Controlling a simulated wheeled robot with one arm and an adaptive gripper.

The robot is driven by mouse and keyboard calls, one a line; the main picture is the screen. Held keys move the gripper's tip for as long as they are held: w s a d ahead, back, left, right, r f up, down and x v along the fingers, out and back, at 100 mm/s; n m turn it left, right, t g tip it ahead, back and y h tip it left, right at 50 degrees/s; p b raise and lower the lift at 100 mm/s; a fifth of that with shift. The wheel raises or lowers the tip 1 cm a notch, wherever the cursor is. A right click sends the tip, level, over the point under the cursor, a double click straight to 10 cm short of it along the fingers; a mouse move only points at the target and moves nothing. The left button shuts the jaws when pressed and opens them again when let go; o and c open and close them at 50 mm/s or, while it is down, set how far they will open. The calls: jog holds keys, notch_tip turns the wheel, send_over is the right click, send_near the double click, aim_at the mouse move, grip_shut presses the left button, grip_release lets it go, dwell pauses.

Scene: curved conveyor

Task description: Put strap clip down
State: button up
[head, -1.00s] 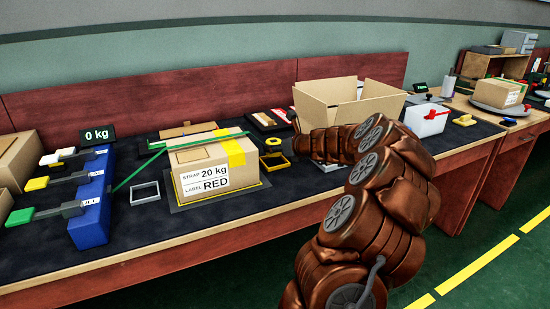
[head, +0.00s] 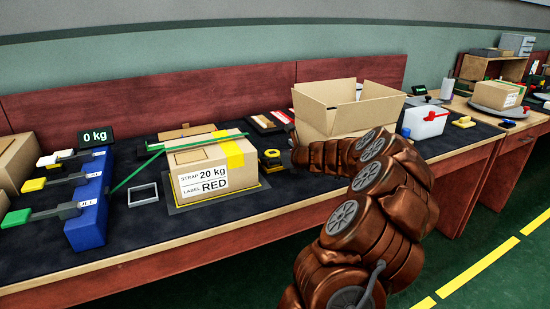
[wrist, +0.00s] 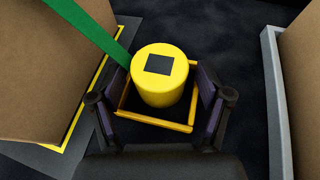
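A yellow cylindrical piece with a dark square on top, which I take for the strap clip (wrist: 160,88), stands inside a yellow square frame (wrist: 153,121) in the wrist view. In the head view the clip (head: 271,154) is just right of the strapped carton. My gripper (wrist: 162,100) is around the clip, one finger on each side. Narrow gaps show between the fingers and the clip, so it looks open. In the head view my gripper is mostly hidden behind my arm. A green strap (wrist: 90,28) runs over the carton (head: 205,158), labelled 20 kg and RED.
An open carton (head: 345,105) stands behind my arm. A grey square frame (head: 143,194) lies left of the strapped carton. A blue stand with coloured handles (head: 88,215) and a 0 kg display (head: 96,135) are farther left. A white bin (head: 426,121) stands right.

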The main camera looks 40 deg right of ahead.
jog(key=shift+r, duration=0.1)
jog(key=shift+s+r, duration=0.15)
jog(key=shift+r, duration=0.05)
jog(key=p+v, duration=0.2)
jog(key=v, duration=0.8)
jog(key=shift+v, duration=0.85)
